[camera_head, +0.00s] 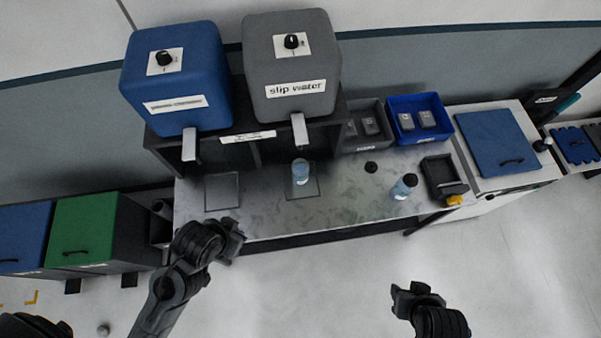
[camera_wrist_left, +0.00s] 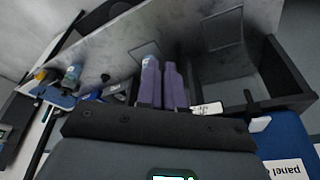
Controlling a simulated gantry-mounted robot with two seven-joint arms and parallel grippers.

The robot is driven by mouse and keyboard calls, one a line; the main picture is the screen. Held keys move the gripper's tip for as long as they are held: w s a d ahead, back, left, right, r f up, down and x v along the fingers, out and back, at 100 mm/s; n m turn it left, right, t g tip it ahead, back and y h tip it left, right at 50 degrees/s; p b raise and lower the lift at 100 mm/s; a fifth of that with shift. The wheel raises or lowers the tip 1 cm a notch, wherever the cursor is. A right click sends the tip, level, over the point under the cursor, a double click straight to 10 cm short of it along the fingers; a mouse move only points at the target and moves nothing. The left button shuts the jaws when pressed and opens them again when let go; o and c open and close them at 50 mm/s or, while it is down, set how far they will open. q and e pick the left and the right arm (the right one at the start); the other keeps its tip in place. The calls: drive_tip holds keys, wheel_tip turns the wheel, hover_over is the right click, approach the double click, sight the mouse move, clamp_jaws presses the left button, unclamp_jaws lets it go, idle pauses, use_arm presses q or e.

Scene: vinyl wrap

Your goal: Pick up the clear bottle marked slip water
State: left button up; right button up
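A clear bottle with pale blue contents (camera_head: 300,171) stands on a square pad under the grey dispenser labelled slip water (camera_head: 293,75). A second clear bottle with a dark cap (camera_head: 404,187) stands farther right on the counter. I cannot read a marking on either bottle. My left gripper (camera_head: 232,240) is at the counter's front edge, apart from both bottles. In the left wrist view its purple fingers (camera_wrist_left: 163,85) are close together, and a pale bottle top (camera_wrist_left: 151,62) shows beyond one. My right gripper (camera_head: 403,298) is in front of the counter, away from both bottles.
A blue dispenser (camera_head: 177,80) stands left of the grey one, with an empty pad (camera_head: 222,192) below. Grey and blue bins (camera_head: 420,104) stand at the back right. A small black round object (camera_head: 371,167) and black tray (camera_head: 443,180) are on the counter. The counter's front middle is clear.

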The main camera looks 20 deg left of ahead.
use_arm(q)
drive_tip(key=o, duration=1.7)
use_arm(e)
drive_tip(key=shift+a, duration=0.1)
